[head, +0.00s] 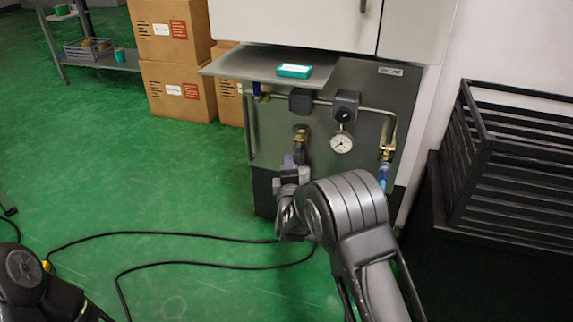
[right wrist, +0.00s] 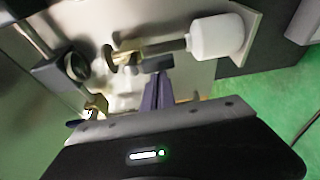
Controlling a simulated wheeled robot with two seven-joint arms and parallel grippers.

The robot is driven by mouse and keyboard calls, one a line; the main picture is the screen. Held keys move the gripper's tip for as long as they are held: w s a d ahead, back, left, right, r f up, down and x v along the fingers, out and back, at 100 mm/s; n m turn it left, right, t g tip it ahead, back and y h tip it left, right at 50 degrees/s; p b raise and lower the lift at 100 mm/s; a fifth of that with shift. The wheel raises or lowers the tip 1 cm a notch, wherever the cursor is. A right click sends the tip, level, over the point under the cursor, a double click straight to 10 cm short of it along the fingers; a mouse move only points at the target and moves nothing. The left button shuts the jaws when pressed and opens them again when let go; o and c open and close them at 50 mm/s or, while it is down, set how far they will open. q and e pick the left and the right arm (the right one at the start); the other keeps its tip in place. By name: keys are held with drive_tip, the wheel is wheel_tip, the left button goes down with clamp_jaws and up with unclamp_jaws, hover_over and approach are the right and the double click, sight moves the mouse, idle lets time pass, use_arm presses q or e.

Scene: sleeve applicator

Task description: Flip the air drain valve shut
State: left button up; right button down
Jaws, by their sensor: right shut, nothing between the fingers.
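A brass valve body (head: 300,135) hangs from the pipe on the grey machine panel, below a dark block. It looks like the drain valve. My right gripper (head: 291,168) is directly below it and hides its lower part. In the right wrist view the purple fingers (right wrist: 158,92) are shut and empty. Their tips are at a dark lever-like piece (right wrist: 158,63) beside the brass fitting (right wrist: 128,58) and a white cylinder (right wrist: 215,37). I cannot tell whether they touch. My left gripper is not in view.
A round gauge (head: 341,142) sits right of the valve, below a dark regulator (head: 346,105). Another brass valve (head: 387,152) is further right. A shelf with a teal box (head: 294,71) juts out above. A black crate (head: 515,160) stands right. Black hoses (head: 190,234) cross the green floor.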

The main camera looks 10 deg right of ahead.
use_arm(q)
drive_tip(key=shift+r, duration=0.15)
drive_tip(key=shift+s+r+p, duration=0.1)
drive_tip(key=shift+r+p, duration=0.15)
drive_tip(key=shift+p, duration=0.25)
use_arm(e)
drive_tip(key=shift+d+n, duration=0.1)
drive_tip(key=shift+n, duration=0.2)
